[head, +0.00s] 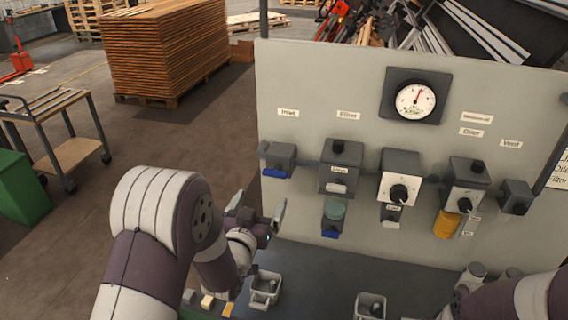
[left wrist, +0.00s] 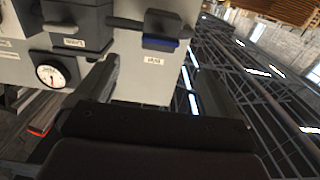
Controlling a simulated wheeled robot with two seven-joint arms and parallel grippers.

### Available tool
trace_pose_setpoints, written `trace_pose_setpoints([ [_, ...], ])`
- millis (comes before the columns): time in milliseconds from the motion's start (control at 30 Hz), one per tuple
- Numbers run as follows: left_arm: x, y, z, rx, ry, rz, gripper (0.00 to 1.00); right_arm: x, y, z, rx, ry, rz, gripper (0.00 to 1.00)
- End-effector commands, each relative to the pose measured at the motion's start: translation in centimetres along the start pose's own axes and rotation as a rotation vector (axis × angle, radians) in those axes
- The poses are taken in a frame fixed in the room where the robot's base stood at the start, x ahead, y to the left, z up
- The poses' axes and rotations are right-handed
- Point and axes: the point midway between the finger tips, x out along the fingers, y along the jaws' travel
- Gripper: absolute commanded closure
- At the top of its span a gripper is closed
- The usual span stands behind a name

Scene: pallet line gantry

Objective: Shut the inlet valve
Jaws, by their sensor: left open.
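The inlet valve (head: 280,157) is a dark grey block under the "Inlet" label at the left end of the panel. Its blue handle (head: 275,173) lies level along the block's lower edge. In the left wrist view the picture is turned over, and the blue handle (left wrist: 160,43) shows above the label. My left gripper (head: 258,208) is open and empty, below and in front of the valve, apart from it. Its fingers also show in the left wrist view (left wrist: 152,88). My right arm (head: 520,298) enters at the lower right; its gripper's jaws cannot be made out.
A gauge (head: 416,99) is above. Small trays (head: 265,288) sit on the bench below. A cart (head: 65,140) stands at left.

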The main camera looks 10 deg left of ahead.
Motion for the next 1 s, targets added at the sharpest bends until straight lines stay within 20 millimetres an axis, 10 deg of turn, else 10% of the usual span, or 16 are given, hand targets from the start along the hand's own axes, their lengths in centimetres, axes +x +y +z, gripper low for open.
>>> trace_pose_setpoints([
  [500,10.7,0.0,-0.6,-0.001,0.005,0.000,0.04,-5.0,0.0,-0.6,0.000,0.001,0.000,0.57],
  [1000,12.5,0.0,-0.2,-0.001,0.005,0.000,0.14,-5.3,0.0,-0.7,0.000,0.001,0.000,0.57],
])
